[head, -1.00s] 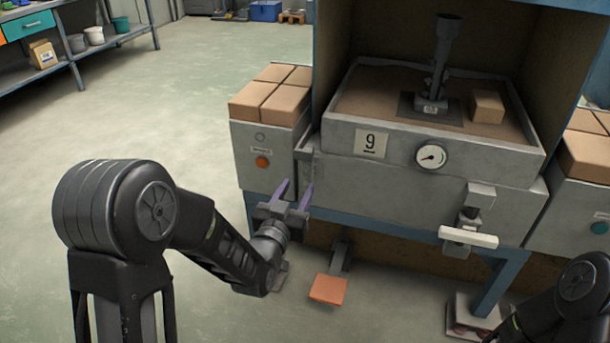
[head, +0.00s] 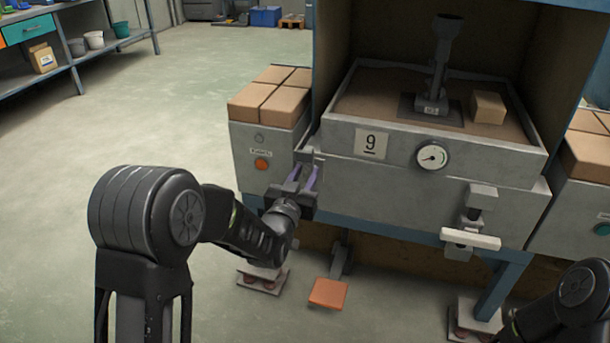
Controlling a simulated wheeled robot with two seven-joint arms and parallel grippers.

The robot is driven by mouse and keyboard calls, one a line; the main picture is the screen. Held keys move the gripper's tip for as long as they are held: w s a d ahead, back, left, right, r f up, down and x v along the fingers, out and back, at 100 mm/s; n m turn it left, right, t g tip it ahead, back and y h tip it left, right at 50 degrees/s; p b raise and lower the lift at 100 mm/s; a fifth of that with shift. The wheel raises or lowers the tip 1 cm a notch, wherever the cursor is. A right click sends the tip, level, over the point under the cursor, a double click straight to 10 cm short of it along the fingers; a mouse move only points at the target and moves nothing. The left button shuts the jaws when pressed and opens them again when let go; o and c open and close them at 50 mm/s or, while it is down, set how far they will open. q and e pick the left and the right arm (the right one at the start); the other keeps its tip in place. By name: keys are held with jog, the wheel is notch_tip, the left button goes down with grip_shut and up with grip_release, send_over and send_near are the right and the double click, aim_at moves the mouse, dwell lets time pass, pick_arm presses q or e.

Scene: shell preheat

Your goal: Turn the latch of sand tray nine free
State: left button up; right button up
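Sand tray nine (head: 450,170) is a grey metal tray of brown sand with a "9" plate (head: 370,143) and a round gauge on its front. A latch with a pale handle bar (head: 470,239) sits at the right of the front below the tray, its bar roughly level. My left gripper (head: 308,175), with purple fingers, is open at the left end of the tray front, well left of the latch. Its fingers point up near a grey bracket (head: 305,152); contact cannot be told. My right arm shows at the bottom right, but its gripper is out of view.
Side cabinets carrying tan blocks (head: 272,95) flank the tray. A dark metal fitting (head: 440,70) and a tan block (head: 488,107) stand in the sand. An orange pedal (head: 328,293) is low in front. Open floor lies to the left.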

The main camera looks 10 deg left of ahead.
pick_arm(q)
grip_shut()
dwell(1.0)
